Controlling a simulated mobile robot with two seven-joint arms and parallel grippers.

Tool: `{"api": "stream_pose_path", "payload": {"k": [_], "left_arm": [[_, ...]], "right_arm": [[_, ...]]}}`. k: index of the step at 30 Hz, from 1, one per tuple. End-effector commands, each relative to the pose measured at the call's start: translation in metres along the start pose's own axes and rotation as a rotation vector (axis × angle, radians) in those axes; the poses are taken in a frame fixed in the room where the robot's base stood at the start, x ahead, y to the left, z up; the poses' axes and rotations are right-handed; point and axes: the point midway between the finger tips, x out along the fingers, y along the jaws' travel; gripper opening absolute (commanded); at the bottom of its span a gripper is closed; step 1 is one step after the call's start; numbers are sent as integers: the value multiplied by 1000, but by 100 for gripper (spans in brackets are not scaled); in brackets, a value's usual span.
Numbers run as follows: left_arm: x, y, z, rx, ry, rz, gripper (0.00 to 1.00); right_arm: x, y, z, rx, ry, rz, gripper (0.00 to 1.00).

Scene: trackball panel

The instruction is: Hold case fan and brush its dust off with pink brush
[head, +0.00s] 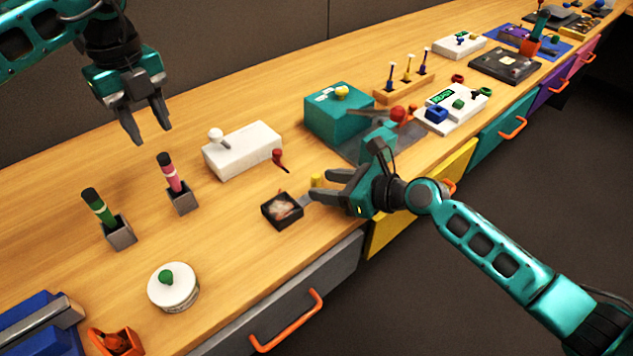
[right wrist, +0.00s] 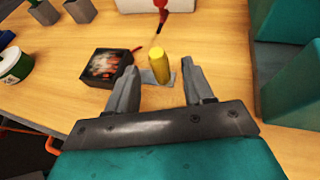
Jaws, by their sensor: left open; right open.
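The case fan (head: 282,210) is a small black square frame with a pale, dusty-looking middle. It lies on the wooden table; it also shows in the right wrist view (right wrist: 101,66). A grey tab with an upright yellow post (right wrist: 159,68) sits at its right side. My right gripper (head: 322,188) is open, its fingers on either side of the post, with a gap visible in the wrist view. The pink brush (head: 171,173) stands upright in a grey holder (head: 182,201). My left gripper (head: 148,133) is open and empty, above and left of the pink brush.
A green brush (head: 98,207) stands in another holder left of the pink one. A white box (head: 243,150) with a knob and a red-handled tool (head: 279,158) lie behind the fan. A round white tin (head: 173,287) is in front. A teal block (head: 338,110) stands right.

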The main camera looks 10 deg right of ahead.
Motion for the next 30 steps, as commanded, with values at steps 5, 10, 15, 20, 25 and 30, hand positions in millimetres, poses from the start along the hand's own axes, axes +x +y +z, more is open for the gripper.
{"api": "stream_pose_path", "payload": {"k": [5, 10, 15, 20, 25, 30], "left_arm": [[0, 0, 0, 0, 0, 0, 43], [0, 0, 0, 0, 0, 0, 43], [0, 0, 0, 0, 0, 0, 43], [0, 0, 0, 0, 0, 0, 43], [0, 0, 0, 0, 0, 0, 43], [0, 0, 0, 0, 0, 0, 43]], "right_arm": [[26, 0, 1, -1, -1, -1, 52], [36, 0, 0, -2, 0, 0, 52], [38, 0, 0, -3, 1, -1, 52], [38, 0, 0, -3, 1, 0, 50], [38, 0, 0, -2, 1, 0, 34], [38, 0, 0, -2, 1, 0, 18]]}}
